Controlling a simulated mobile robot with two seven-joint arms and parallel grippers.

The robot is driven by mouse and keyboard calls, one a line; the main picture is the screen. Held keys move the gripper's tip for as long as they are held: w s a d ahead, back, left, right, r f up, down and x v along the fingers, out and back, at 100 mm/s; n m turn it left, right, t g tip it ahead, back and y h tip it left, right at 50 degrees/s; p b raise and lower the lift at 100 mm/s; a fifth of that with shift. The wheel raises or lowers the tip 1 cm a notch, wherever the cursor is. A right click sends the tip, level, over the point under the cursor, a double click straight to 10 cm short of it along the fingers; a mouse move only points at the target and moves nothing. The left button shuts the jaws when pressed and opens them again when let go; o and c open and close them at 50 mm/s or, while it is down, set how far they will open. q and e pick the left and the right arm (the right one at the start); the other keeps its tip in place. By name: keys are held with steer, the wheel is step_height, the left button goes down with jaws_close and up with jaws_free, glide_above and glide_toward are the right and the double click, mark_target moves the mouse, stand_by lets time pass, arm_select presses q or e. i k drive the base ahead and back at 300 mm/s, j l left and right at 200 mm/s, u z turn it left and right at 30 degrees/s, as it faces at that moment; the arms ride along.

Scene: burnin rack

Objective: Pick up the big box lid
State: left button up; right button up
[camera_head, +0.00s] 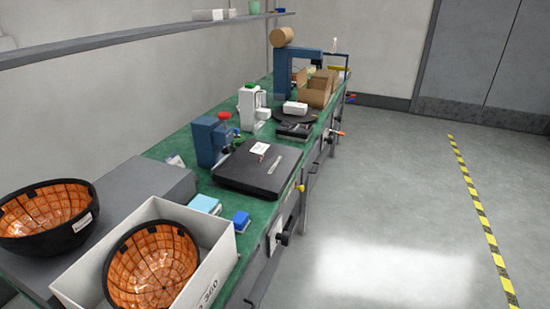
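No part is clearly recognisable as the big box lid. A large white open box (222,246) stands at the near end of the green bench, with an orange-lined black bowl (152,268) inside it and no lid on it. A wide grey flat-topped box (150,181) is behind it; I cannot tell whether its top is a separate lid. A second orange-lined black bowl (47,216) rests at its left end. A black flat slab (235,179) lies further along the bench with a white label and a small tool on top. Neither of my grippers is in view.
The green bench (189,152) runs away along the wall. Blue and white instruments (209,141) and an open cardboard box (315,92) stand further along. A shelf (130,36) hangs above. The floor right is clear.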

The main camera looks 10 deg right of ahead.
mark_target(259, 167)
steer(key=i+l+z, duration=0.2)
steer(key=i+l, duration=0.4)
steer(key=l, duration=0.2)
steer(key=i+l+z, duration=0.15)
steer(key=i+l, duration=0.45)
steer(key=l, duration=0.15)
